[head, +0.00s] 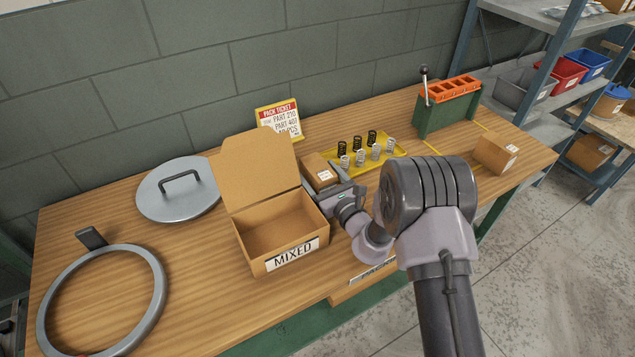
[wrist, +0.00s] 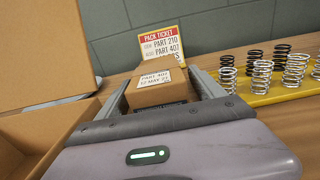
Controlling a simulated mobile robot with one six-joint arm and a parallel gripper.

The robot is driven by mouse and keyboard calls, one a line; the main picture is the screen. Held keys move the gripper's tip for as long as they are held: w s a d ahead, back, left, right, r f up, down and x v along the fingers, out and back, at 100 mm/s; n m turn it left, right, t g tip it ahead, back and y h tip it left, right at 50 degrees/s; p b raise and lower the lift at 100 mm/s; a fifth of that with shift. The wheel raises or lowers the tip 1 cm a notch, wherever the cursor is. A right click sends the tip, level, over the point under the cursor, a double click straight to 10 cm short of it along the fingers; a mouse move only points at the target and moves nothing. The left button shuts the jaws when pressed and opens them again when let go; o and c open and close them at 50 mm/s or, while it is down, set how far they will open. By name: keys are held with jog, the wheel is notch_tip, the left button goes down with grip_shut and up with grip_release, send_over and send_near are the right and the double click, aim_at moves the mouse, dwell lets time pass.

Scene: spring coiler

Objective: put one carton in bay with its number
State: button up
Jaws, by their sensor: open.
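A small brown carton (head: 319,170) with a white label stands on the bench just right of the open MIXED box. In the wrist view this carton (wrist: 158,88) reads PART 407, with a smaller date line below. My gripper (head: 325,184) is open, with its fingers along both sides of the carton (wrist: 160,98); whether they touch it I cannot tell. A second carton (head: 496,153) with a white label sits at the bench's right end; its number is too small to read. Yellow lines mark the bench there. No bay number is legible.
The open MIXED box (head: 283,262) stands left of my gripper, its lid raised. A yellow tray (head: 398,157) of black and silver springs lies to the right. A pack ticket (head: 280,120), a green fixture (head: 446,117) and a round lid (head: 160,205) are also on the bench.

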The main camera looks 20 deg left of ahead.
jog(key=shift+w+a+r, duration=0.1)
jog(key=shift+w, duration=0.05)
grip_shut()
jog(key=shift+r, duration=0.1)
dwell(0.3)
